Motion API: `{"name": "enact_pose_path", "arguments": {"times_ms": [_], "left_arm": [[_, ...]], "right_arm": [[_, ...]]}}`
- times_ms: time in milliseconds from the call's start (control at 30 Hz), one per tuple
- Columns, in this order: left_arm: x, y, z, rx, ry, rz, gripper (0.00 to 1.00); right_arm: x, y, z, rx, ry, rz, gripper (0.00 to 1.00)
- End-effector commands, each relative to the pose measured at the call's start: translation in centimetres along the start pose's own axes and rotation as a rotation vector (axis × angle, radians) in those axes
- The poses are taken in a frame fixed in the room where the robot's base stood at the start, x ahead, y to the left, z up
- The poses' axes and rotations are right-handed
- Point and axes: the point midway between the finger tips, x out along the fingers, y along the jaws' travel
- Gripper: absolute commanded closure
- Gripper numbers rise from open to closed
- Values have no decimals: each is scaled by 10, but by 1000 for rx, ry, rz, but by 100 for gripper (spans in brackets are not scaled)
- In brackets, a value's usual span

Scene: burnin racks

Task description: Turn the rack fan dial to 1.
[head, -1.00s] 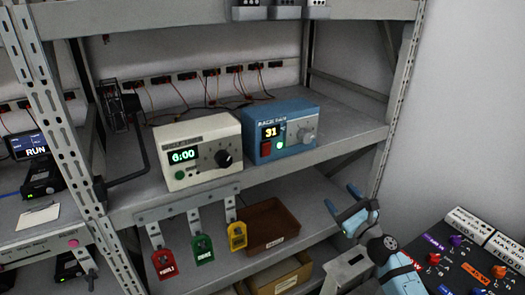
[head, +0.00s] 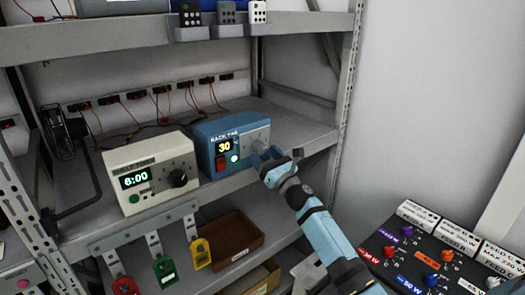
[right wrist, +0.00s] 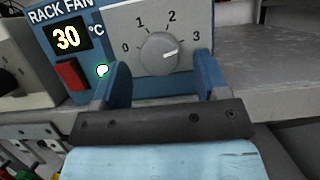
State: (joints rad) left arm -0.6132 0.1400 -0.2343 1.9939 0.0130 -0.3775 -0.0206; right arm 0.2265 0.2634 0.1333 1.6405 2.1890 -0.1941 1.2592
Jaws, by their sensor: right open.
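The blue rack fan box (head: 205,150) stands on the middle shelf, its display reading 30. Its grey dial (head: 259,145) is on the right of the front face. In the right wrist view the dial (right wrist: 159,53) sits among the marks 0, 1, 2 and 3, and its white pointer line aims right, roughly toward 3. My right gripper (head: 271,157) is in front of the dial. In the right wrist view its two blue fingers (right wrist: 162,78) are open, either side of and below the dial, with nothing between them. My left gripper is not in view.
A cream timer box (head: 150,172) showing 6:00 stands left of the fan box. A red switch (right wrist: 72,75) and a lit green button (right wrist: 102,70) are left of the dial. Coloured tags hang below the shelf near a brown bin (head: 232,240). A black knob panel (head: 420,262) is lower right.

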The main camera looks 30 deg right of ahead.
Motion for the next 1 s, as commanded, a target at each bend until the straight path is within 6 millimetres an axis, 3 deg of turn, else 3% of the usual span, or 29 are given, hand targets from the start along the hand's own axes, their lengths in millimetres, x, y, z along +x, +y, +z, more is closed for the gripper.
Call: {"name": "enact_pose_path", "arguments": {"times_ms": [167,467,700,1000], "left_arm": [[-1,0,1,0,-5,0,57],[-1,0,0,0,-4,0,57],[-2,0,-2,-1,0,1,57],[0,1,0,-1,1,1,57]], "right_arm": [[14,0,0,-2,0,-1,32],[16,0,0,-2,1,-1,32],[16,0,0,-2,1,0,81],[15,-1,-1,-29,1,11,81]]}}
